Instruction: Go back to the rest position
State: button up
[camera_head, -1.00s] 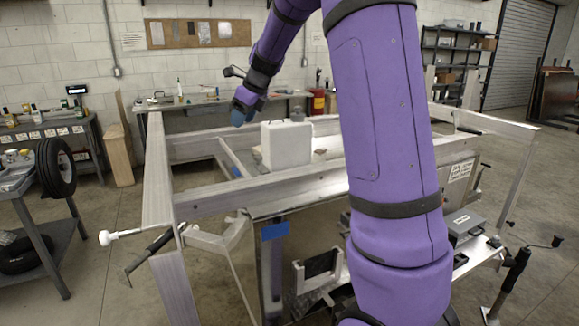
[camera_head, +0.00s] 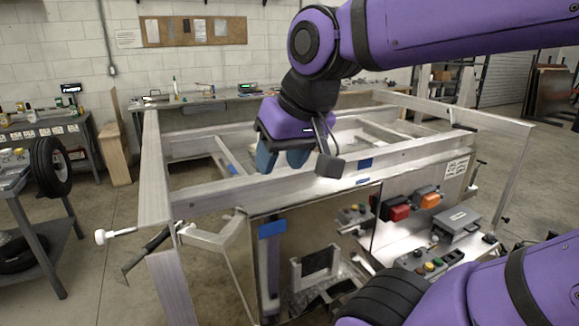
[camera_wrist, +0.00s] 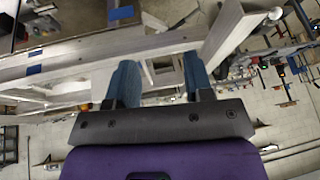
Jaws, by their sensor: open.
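A control box with buttons (camera_head: 432,262) and a grey box (camera_head: 459,222) sit at the trailer's lower right. Red and orange lights (camera_head: 396,209) are beside them.

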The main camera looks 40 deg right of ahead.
jog(key=shift+s+a+f+n, duration=0.1)
jog(key=shift+s+f+n, duration=0.2)
jog(key=shift+s+n, duration=0.2)
jog(key=shift+s+f+n, duration=0.25)
jog(key=shift+s+n, duration=0.25)
jog(key=shift+c, duration=0.4)
